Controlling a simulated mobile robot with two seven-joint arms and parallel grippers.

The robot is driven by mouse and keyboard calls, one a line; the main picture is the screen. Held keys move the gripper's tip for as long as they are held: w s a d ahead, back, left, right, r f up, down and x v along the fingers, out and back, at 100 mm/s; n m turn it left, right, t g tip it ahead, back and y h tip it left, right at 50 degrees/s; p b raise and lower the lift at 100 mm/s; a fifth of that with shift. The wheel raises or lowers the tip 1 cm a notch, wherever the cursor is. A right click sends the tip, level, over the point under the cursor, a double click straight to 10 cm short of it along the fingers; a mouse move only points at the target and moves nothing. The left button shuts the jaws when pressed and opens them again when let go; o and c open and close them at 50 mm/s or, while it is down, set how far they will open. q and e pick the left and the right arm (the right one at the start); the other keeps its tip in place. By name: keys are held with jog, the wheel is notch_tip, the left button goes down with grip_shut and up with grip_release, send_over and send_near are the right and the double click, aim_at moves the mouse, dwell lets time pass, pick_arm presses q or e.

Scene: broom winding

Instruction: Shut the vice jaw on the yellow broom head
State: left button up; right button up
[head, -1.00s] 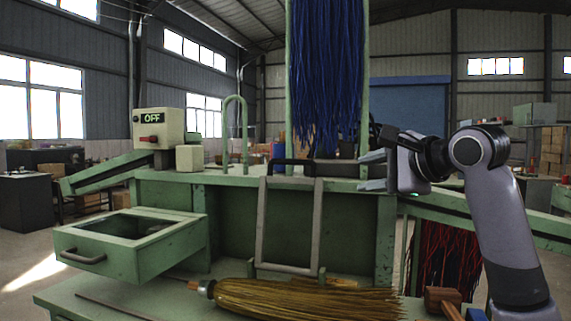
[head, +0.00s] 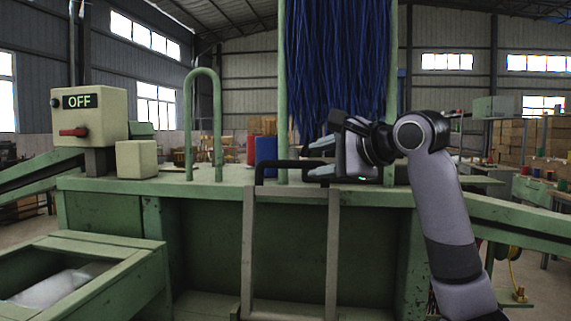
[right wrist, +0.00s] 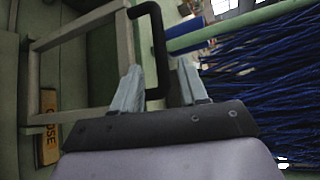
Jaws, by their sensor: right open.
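My right gripper (head: 321,159) is open at the right end of a black handle (head: 285,163). The handle tops a grey frame (head: 249,250) that stands upright at the green bench front; I take this to be the vice jaw's lever. In the right wrist view the handle (right wrist: 158,50) passes between the two open fingers (right wrist: 159,88), with gaps visible beside it. The grey frame (right wrist: 80,32) also shows there, beside a yellow label (right wrist: 49,125) with lettering that seems to read CLOSE. The yellow broom head is out of view now. My left gripper is not in view.
Blue bristles (head: 338,70) hang between green posts just behind my right gripper. A control box (head: 88,115) reading OFF, with a red lever, stands at left near a green hoop (head: 203,75). An open green drawer (head: 110,285) juts out at lower left.

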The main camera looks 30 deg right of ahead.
aim_at(302, 164)
jog(key=shift+p+x, duration=0.7)
jog(key=shift+x, duration=2.75)
grip_shut()
